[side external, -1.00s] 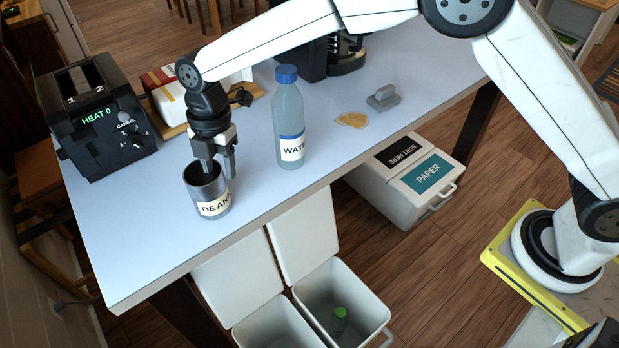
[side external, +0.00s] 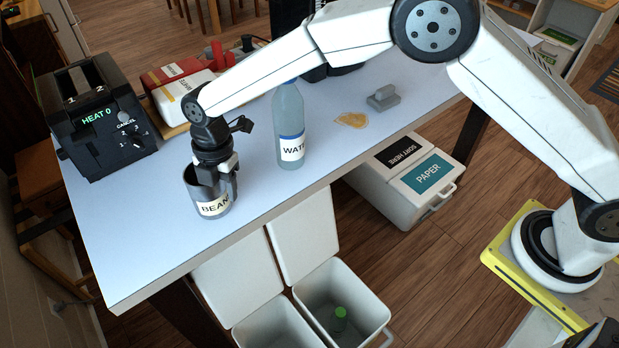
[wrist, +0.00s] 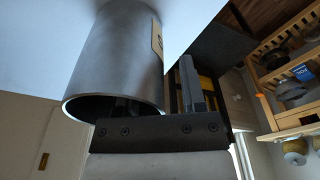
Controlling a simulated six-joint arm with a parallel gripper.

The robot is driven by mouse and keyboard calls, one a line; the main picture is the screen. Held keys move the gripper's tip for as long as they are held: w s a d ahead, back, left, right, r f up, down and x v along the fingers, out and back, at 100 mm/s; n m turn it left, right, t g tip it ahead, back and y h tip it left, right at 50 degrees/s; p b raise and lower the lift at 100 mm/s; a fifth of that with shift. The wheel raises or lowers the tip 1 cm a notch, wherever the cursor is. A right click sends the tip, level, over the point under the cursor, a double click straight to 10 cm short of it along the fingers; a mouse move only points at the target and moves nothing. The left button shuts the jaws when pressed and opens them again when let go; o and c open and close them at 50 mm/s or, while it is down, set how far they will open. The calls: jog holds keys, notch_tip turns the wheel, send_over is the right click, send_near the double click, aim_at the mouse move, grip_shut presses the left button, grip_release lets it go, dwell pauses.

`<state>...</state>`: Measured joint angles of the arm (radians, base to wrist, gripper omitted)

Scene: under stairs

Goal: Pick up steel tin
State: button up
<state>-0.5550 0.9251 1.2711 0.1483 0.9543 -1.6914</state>
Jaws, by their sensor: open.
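The steel tin (side external: 212,204) is an open-topped grey cylinder with a pale "BEANS" label. It stands upright on the table near its front edge. My gripper (side external: 217,185) points down at the tin's rim and is open. One finger appears to be inside the tin and the other outside, beside its right wall. In the wrist view the tin (wrist: 116,58) fills the upper middle with its open mouth towards me. My gripper (wrist: 158,100) shows there with one finger inside the mouth and the other outside. Whether either finger touches the wall cannot be told.
A water bottle (side external: 290,125) stands close to the right of my gripper. A black toaster (side external: 98,125) is at the left, with boxes (side external: 180,95) behind. A grey block (side external: 382,98) and an orange patch (side external: 351,119) lie farther right. Open bins (side external: 345,305) stand below the table edge.

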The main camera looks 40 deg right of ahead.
jog(key=shift+c, duration=0.2)
grip_shut()
jog(key=shift+r, duration=0.15)
dwell(0.3)
jog(key=shift+r, duration=1.45)
jog(key=s+d+r, duration=0.6)
jog(key=s+r, duration=0.4)
jog(key=s, duration=0.2)
jog(key=shift+s+d, duration=0.15)
jog(key=shift+d, duration=0.2)
